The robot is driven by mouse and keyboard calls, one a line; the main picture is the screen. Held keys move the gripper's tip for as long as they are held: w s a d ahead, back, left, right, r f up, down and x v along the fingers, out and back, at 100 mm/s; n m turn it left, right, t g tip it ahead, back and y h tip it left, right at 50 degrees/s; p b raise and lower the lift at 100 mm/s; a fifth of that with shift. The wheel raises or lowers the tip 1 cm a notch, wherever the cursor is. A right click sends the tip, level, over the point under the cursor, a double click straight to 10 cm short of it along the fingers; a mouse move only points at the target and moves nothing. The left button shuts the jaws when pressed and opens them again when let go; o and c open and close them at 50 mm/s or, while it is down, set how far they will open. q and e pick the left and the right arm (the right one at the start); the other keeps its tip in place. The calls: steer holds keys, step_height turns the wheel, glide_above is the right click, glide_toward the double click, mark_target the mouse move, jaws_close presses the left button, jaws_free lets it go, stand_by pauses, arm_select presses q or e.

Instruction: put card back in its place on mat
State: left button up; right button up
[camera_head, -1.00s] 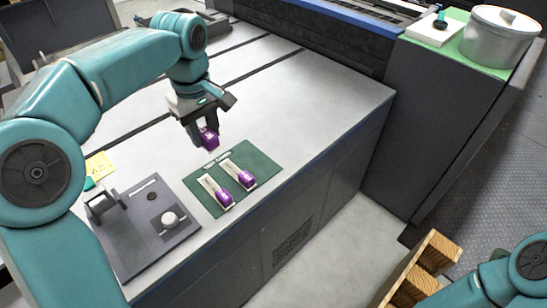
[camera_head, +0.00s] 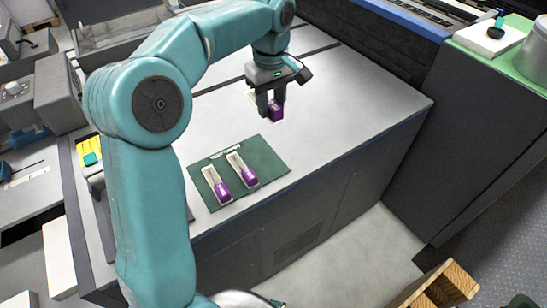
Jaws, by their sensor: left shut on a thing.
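My left gripper (camera_head: 271,112) is shut on a purple-ended card (camera_head: 277,113). A small pale part shows beside the fingers, and the fingers hide most of the rest. The gripper holds the card above the pale worktop, beyond the far edge of the green mat (camera_head: 268,160), apart from the mat in the picture. On the mat lie two more pale cards with purple ends, a left one (camera_head: 220,191) and a right one (camera_head: 248,177), side by side. White lettering runs along the mat's far side. My right gripper is not in view.
The pale worktop (camera_head: 345,90) is clear to the right of the mat. A yellow note (camera_head: 88,146) lies at the left, partly behind my left arm. A wooden crate (camera_head: 452,283) stands at the lower right. A metal pot (camera_head: 535,55) stands at the right edge.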

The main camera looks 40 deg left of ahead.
arm_select(q)
steer(key=b, duration=0.2)
glide_above(268, 167)
step_height(268, 167, down, 15)
steer(key=shift+s+r, duration=0.1)
step_height(268, 167, down, 5)
steer(key=shift+f, duration=0.2)
steer(key=shift+d, duration=0.1)
steer(key=shift+r, duration=0.1)
steer(key=shift+f, duration=0.3)
steer(key=o, duration=1.1)
steer(key=shift+r, duration=0.1)
